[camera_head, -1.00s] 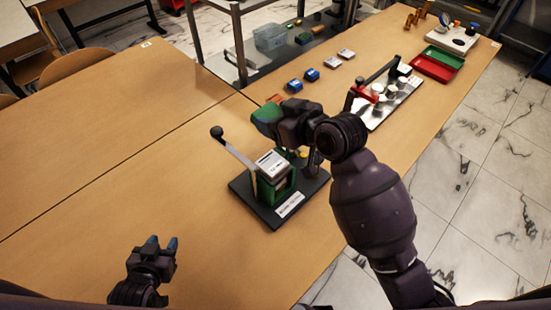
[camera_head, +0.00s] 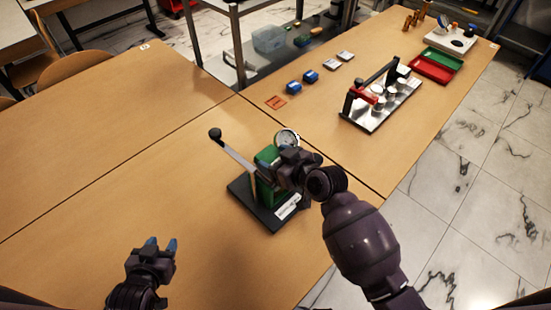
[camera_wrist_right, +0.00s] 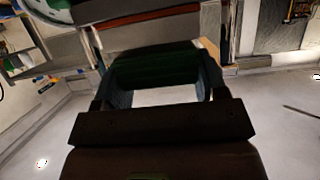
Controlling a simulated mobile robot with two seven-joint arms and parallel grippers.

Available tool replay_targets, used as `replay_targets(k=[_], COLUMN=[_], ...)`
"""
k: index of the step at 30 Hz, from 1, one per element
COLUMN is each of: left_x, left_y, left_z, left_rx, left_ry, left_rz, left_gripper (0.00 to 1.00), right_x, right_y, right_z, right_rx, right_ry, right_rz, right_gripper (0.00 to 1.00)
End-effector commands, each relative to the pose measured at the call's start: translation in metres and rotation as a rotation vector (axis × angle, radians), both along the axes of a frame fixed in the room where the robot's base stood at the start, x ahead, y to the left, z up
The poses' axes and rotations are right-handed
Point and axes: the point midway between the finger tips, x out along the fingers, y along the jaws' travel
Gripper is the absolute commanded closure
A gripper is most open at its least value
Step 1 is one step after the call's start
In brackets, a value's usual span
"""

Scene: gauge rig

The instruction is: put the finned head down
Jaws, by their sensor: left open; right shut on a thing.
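My right gripper (camera_head: 280,170) is over the green test rig with the lever (camera_head: 232,154). It is shut on a dark green ridged block, which I take to be the finned head (camera_wrist_right: 155,68); in the head view a green part (camera_head: 266,157) shows beside the gripper. A round white-faced gauge (camera_head: 287,138) shows just behind the gripper, and part of it shows at the top left of the wrist view. The rig's dark base (camera_head: 240,190) sticks out below. Whether the head touches the rig is hidden. My left gripper (camera_head: 161,245) is open and empty over the near table.
An orange-outlined marking (camera_head: 276,102) and blue blocks (camera_head: 293,87) lie behind the rig. The table left of the rig is clear.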

Motion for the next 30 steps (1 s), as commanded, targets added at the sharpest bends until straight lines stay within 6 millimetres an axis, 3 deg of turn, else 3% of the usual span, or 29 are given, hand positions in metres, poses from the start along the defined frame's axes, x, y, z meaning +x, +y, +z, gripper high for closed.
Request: replay_targets(k=[13,14,18,30], left_x=[-0.0002,-0.0002,-0.0005,-0.0019], left_y=[0.0001,0.0000,0.0002,0.0005], left_z=[-0.0029,-0.0028,-0.0025,-0.0091], left_rx=[0.000,0.000,0.000,0.001], left_ry=[0.000,0.000,0.001,0.005], left_rz=[0.000,0.000,0.000,0.000], left_gripper=[0.57,0.57,0.57,0.57], right_x=[0.0001,-0.0002,-0.0001,-0.0012], right_y=[0.0004,0.0003,0.0003,0.0002], right_z=[-0.0055,-0.0063,-0.0054,-0.0064], right_rx=[0.001,0.000,0.001,0.004], right_ry=[-0.002,0.000,-0.001,0.001], right_rz=[0.000,0.000,0.000,0.000], right_gripper=[0.64,0.33,0.11,0.09])
